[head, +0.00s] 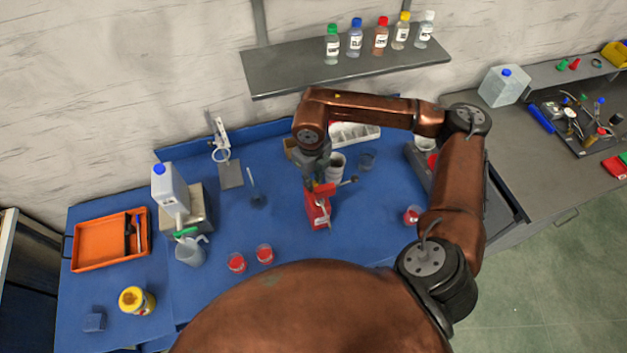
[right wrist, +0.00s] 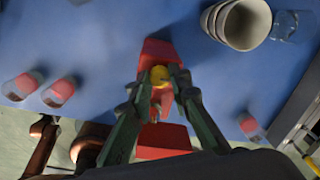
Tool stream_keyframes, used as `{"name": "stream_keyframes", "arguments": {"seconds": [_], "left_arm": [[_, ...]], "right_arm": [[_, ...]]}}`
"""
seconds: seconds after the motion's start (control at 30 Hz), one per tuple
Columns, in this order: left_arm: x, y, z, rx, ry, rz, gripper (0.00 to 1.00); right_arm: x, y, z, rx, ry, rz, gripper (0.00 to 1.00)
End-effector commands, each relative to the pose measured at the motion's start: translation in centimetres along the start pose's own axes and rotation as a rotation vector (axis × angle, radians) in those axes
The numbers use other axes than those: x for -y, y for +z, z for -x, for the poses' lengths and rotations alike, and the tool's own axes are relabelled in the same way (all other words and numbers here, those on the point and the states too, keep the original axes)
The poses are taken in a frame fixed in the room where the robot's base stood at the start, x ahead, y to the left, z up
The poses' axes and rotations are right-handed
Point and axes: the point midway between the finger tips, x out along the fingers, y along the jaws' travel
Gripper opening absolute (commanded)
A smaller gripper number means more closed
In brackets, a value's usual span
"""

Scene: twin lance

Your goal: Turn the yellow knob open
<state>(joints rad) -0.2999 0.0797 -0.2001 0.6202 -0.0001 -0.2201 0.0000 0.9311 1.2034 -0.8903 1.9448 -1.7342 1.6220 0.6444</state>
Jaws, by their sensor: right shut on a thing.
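The yellow knob (right wrist: 159,74) sits on a red device (right wrist: 156,50) and shows between my right fingertips in the right wrist view. My right gripper (right wrist: 161,80) is shut on the knob, one finger on each side. In the head view the red device (head: 318,208) stands on the blue bench, with my right gripper (head: 314,178) over it from above. There the gripper largely hides the knob. My left gripper is in neither view.
Red-lidded jars (head: 264,254) stand left of the device, and another jar (head: 411,215) stands to its right. Stacked cups (right wrist: 243,22) are close by. A shelf (head: 345,67) with several bottles hangs behind. An orange tray (head: 88,262) lies at left.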

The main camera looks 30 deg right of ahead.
Motion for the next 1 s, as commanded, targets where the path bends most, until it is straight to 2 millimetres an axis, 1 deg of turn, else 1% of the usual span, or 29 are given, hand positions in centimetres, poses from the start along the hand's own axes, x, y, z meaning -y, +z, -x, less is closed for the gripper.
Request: {"name": "stream_keyframes", "arguments": {"seconds": [0.23, 0.27, 0.5, 0.8, 0.87, 1.0], "left_arm": [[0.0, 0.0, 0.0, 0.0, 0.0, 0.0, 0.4], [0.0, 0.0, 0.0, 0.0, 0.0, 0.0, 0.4], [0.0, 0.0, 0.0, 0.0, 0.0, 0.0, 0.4], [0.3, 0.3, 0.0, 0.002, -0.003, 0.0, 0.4], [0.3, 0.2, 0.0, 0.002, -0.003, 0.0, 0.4], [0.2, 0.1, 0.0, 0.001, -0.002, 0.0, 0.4]], "right_arm": [[0.0, 0.0, 0.1, 0.001, -0.001, -0.001, 0.0], [0.0, 0.0, 0.1, 0.001, -0.001, -0.001, 0.2], [0.0, 0.0, 0.0, 0.0, -0.001, -0.001, 0.36], [0.0, 0.0, 0.2, 0.001, -0.001, -0.002, 0.36], [0.0, 0.1, 0.7, 0.003, -0.001, -0.002, 0.36], [0.1, 0.1, 2.8, 0.004, -0.002, -0.002, 0.36]]}}
